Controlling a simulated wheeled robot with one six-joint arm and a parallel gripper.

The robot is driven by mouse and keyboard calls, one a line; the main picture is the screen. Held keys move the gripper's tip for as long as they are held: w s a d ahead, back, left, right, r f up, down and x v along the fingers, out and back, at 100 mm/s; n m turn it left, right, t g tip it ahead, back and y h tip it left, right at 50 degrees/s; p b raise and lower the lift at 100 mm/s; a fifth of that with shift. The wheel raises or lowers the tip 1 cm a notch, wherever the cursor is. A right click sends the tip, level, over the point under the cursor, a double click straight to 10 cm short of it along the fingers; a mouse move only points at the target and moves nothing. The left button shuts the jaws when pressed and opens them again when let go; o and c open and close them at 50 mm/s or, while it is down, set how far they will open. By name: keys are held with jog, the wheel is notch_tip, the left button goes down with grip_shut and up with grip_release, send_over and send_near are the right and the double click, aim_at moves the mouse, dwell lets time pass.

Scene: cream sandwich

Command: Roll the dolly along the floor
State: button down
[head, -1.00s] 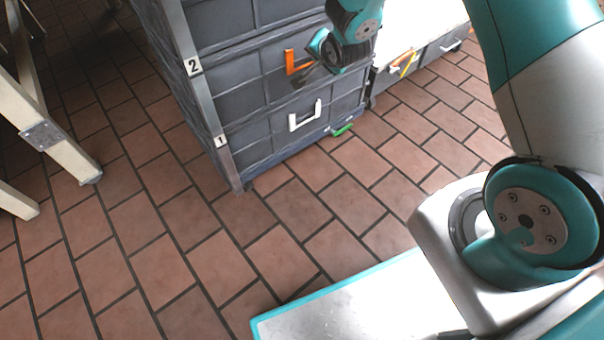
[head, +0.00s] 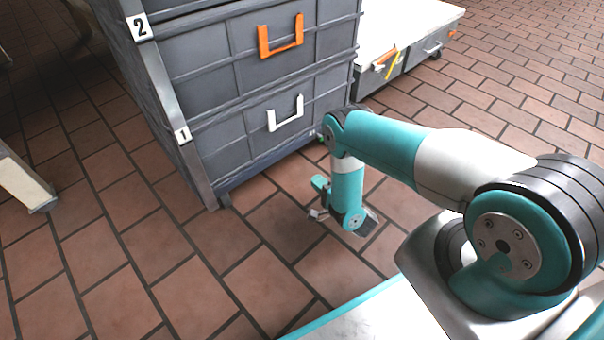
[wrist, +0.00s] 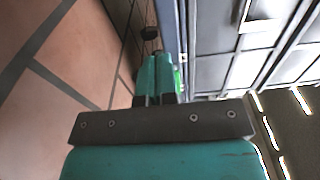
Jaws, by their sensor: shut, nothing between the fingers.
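The stack of grey drawers (head: 215,90) stands on a low base with a dark foot or caster (head: 223,196) at its near corner; I cannot tell for sure whether this base is the dolly. A bit of green shows low at the stack's right end, and also in the wrist view (wrist: 177,80), partly hidden by my arm. My gripper (head: 317,212) is low over the floor, right of the stack's front and apart from it in the head view. Its fingers look shut and empty, and they also show in the wrist view (wrist: 150,34).
The drawers carry an orange handle (head: 281,50) and a white handle (head: 286,122). A low white-topped unit on wheels (head: 410,62) stands behind on the right. A pale leg (head: 22,185) is at the left. The tiled floor before the stack is clear.

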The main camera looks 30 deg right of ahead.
aim_at(280, 158)
jog(key=b+x, duration=0.3)
jog(key=x, duration=0.1)
jog(key=a+b+x, duration=0.1)
jog(key=b+x, duration=0.2)
jog(key=a+b+x, duration=0.1)
jog(key=b+x, duration=0.2)
jog(key=x, duration=0.1)
jog(key=shift+f, duration=0.1)
jog(key=shift+w+a+b, duration=0.3)
jog(key=shift+a, duration=0.2)
jog(key=shift+r, duration=0.25)
